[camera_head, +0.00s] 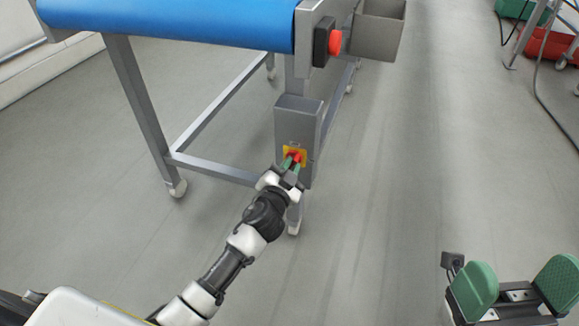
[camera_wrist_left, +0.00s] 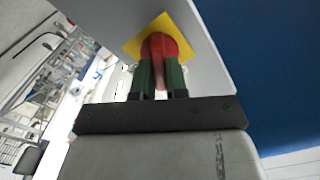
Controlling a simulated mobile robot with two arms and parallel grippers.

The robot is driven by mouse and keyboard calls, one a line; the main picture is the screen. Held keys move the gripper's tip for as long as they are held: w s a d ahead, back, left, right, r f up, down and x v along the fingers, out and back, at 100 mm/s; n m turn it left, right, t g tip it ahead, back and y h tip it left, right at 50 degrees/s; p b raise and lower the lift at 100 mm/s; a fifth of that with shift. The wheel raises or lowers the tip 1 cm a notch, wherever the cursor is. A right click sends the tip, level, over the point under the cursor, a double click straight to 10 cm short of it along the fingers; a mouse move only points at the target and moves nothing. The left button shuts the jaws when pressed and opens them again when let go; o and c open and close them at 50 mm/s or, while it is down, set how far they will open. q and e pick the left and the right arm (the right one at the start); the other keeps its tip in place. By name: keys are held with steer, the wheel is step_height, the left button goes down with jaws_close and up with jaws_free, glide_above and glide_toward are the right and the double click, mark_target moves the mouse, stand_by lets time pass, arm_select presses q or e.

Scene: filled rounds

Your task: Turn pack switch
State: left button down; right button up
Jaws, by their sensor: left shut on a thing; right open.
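The pack switch is a red rotary knob (camera_head: 297,155) on a yellow plate (camera_head: 287,150), mounted on a grey box (camera_head: 297,117) on the leg of the blue-belted conveyor. My left gripper (camera_head: 292,161) is at the knob with its green fingers shut on it. In the left wrist view the red knob (camera_wrist_left: 163,47) sits between the two green fingertips (camera_wrist_left: 161,72), in front of the yellow plate (camera_wrist_left: 193,33). The fingers hide part of the knob. My right gripper (camera_head: 517,283) is open and empty at the lower right, away from the switch.
The blue conveyor belt (camera_head: 180,22) is above and left of the switch box. A red button (camera_head: 335,42) and a grey bin (camera_head: 379,30) are at its end. Conveyor legs with casters (camera_head: 178,188) stand nearby. The floor to the right (camera_head: 430,150) is clear.

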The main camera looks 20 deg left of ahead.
arm_select(q)
steer(key=m, duration=0.3)
steer(key=shift+m+p, duration=0.4)
steer(key=shift+f+m, duration=0.1)
steer(key=shift+m, duration=0.7)
steer(key=shift+d, duration=0.1)
steer(key=c, duration=1.1)
jaws_free()
steer(key=shift+c, duration=0.2)
